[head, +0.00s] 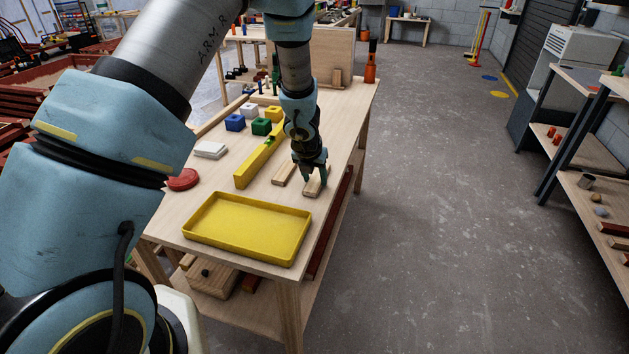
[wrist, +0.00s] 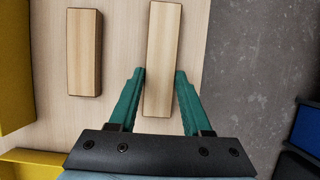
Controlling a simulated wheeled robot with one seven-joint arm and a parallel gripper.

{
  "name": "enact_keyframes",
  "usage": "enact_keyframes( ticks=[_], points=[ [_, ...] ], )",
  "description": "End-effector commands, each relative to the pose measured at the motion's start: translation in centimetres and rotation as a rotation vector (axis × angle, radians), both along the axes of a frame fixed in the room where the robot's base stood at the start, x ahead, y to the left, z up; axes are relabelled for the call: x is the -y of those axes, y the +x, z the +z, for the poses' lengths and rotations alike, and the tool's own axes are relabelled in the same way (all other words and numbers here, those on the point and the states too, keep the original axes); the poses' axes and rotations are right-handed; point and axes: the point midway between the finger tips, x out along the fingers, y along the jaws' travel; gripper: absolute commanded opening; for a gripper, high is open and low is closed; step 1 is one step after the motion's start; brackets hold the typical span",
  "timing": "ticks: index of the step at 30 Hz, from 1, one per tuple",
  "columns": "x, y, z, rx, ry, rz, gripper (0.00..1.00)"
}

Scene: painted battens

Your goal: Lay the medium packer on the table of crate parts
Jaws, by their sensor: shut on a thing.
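My gripper (head: 314,178) points down at the right edge of the wooden table (head: 345,118). Its green fingers (wrist: 157,88) are shut on a pale wooden packer (wrist: 162,45), one on each long side. This held packer (head: 312,190) is at or just above the tabletop; I cannot tell if it touches. A second pale wooden packer (wrist: 85,52) lies to its left, and it also shows in the head view (head: 284,173). The second looks shorter in the wrist view. I cannot tell by sight which one is medium.
A yellow tray (head: 215,252) lies at the table's near end, a long yellow bar (head: 246,172) left of the packers. Blue, green, white and yellow blocks, a white block (head: 210,150) and a red disc (head: 183,180) lie further left. Shelves (head: 585,170) stand right, across open floor (head: 430,200).

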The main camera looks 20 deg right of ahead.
Motion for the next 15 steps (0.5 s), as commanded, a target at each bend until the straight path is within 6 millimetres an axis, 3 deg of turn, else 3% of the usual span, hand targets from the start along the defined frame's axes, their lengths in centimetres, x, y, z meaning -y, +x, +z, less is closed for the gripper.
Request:
enact_keyframes(
  ticks=[7,8,15],
  points=[
    [-0.01,0.01,-0.26,0.000,0.000,0.000,0.00],
    [-0.01,0.01,-0.16,0.000,0.000,0.000,0.51],
    [-0.01,0.00,-0.10,0.000,0.000,0.000,0.78]
  ],
)
